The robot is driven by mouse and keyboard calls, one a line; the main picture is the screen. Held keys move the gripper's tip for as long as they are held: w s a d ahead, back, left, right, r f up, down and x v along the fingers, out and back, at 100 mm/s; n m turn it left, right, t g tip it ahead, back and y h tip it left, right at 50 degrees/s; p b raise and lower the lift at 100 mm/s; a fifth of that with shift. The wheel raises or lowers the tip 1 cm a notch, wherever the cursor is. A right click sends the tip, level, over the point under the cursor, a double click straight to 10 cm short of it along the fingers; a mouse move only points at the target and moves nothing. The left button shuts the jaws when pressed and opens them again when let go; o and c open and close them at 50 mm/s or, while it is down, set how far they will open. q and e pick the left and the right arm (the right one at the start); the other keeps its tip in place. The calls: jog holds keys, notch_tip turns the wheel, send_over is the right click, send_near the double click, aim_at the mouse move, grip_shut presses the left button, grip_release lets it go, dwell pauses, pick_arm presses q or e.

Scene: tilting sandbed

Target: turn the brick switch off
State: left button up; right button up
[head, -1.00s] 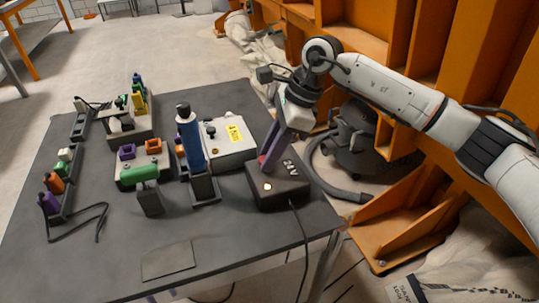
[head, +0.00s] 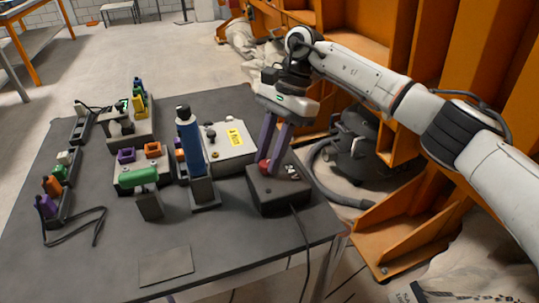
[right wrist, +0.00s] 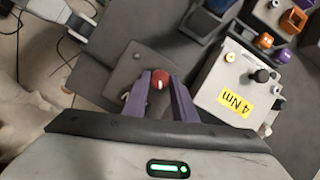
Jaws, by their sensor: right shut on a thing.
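The power brick (head: 265,197) is a dark box near the right edge of the grey table, with a cable leaving its front. Its switch is a small red knob (head: 264,166) on top, which also shows in the right wrist view (right wrist: 160,79). My right gripper (head: 270,163) points down from above, its two purple fingers shut on the red knob, one on each side. In the right wrist view the fingertips (right wrist: 160,84) flank the knob. The right finger partly hides the white marking on the brick. My left gripper is not in view.
A pale box with a yellow label (head: 235,137) stands left of the brick. A blue bottle-like tool (head: 190,145) stands upright in a dark holder beside it. Holders with coloured parts fill the table's left. The front middle is mostly clear. Orange steelwork (head: 390,225) rises at the right.

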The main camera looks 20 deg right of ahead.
dwell(0.4)
jog(key=o, duration=1)
jog(key=shift+o, duration=0.2)
jog(key=shift+r, duration=0.1)
jog(key=v, duration=1)
jog(key=shift+p, duration=0.4)
